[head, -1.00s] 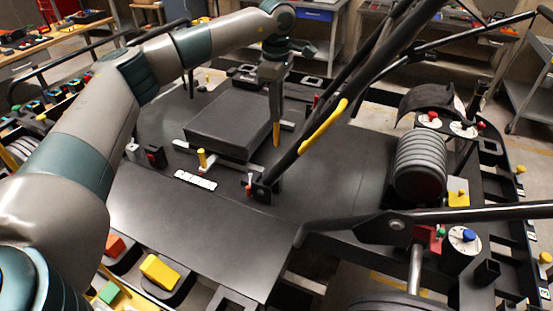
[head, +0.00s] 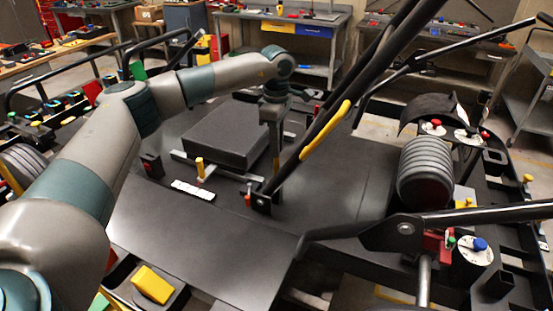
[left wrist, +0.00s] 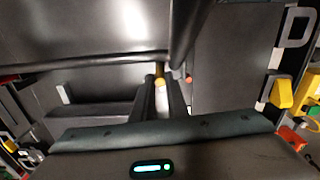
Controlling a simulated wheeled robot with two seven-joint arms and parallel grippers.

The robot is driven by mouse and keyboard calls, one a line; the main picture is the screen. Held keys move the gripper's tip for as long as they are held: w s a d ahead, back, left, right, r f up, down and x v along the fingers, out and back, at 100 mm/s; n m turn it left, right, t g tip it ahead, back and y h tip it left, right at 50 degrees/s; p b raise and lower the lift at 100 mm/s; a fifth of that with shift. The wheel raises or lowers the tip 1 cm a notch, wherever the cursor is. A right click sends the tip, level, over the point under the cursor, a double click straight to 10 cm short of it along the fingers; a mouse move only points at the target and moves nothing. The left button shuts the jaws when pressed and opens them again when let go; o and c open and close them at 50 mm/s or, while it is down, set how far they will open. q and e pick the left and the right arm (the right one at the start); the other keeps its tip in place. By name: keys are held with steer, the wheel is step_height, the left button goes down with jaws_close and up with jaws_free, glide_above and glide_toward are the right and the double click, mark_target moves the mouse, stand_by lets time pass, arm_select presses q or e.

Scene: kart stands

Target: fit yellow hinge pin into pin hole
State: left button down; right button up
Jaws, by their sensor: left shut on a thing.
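My left gripper (head: 276,155) hangs pointing down beside the right edge of the black box, behind the slanted black bar. In the left wrist view its two fingers are close together on the yellow hinge pin (left wrist: 160,72), whose end shows between the fingertips. Another yellow pin (head: 200,167) stands upright on the floor pan, left of the black box's front corner. A black bracket (head: 262,203) with a red pin (head: 250,200) sits at the foot of the slanted bar. I cannot make out the pin hole. My right gripper is not in view.
The black box (head: 228,135) stands just left of the gripper. The slanted black bar (head: 330,125) with a yellow sleeve passes close on its right. A ribbed black cylinder (head: 425,172) stands farther right. The floor pan (head: 190,235) in front is mostly clear.

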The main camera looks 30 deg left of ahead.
mark_target(276, 165)
arm_select(q)
step_height(276, 165, down, 4)
steer(key=shift+r+b, duration=0.1)
steer(key=shift+b, duration=0.7)
steer(key=shift+f, duration=0.5)
steer(key=shift+f+b, duration=0.2)
steer(key=shift+b, duration=0.1)
steer(key=c, duration=2)
jaws_free()
steer(key=shift+r, duration=0.1)
steer(key=shift+r, duration=0.1)
